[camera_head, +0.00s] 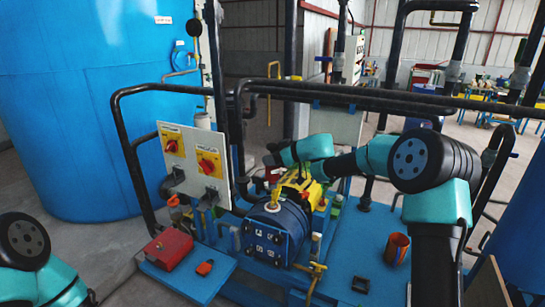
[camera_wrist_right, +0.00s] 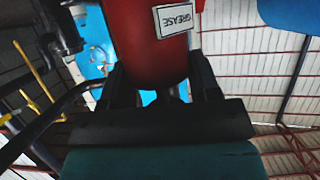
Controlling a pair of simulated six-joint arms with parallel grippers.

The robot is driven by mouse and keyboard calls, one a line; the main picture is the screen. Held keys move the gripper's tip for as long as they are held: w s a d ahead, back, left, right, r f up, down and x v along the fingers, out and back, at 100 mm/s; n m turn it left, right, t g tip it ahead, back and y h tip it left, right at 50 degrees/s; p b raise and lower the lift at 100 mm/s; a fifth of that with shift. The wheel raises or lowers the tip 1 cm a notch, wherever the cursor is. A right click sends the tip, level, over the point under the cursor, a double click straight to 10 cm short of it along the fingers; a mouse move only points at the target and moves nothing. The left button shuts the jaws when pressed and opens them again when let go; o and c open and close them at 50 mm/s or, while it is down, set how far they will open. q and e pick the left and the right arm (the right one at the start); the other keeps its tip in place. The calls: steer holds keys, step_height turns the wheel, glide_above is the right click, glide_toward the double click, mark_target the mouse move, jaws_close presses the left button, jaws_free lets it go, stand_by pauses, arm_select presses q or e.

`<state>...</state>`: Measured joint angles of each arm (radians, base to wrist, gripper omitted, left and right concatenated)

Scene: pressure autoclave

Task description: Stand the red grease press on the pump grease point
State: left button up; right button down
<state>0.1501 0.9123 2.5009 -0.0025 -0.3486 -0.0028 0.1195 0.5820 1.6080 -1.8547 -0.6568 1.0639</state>
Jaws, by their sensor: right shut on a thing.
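The red grease press (camera_wrist_right: 150,45) is a red cylinder with a white GREASE label, seen large in the right wrist view. My right gripper (camera_wrist_right: 165,88) is shut on it, with a dark finger on either side. In the head view my right gripper (camera_head: 272,160) is small and reaches left over the back of the blue pump unit (camera_head: 278,228); a little red of the press shows below it. I cannot make out the pump grease point or whether the press touches it. Part of my left arm shows at the lower left, but its gripper is not visible.
A control panel with red-yellow switches (camera_head: 213,183) stands left of the pump. Black pipe rails (camera_head: 370,98) cross behind. A red box (camera_head: 168,249), a small orange-red item (camera_head: 205,267) and an orange cup (camera_head: 397,249) sit on the blue base. A blue tank (camera_head: 90,110) fills the left.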

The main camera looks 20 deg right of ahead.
mark_target(273, 176)
steer(key=shift+f, duration=3.95)
steer(key=shift+c, duration=1.3)
jaws_free()
steer(key=shift+f, duration=0.15)
steer(key=v, duration=1.7)
steer(key=shift+s, duration=0.25)
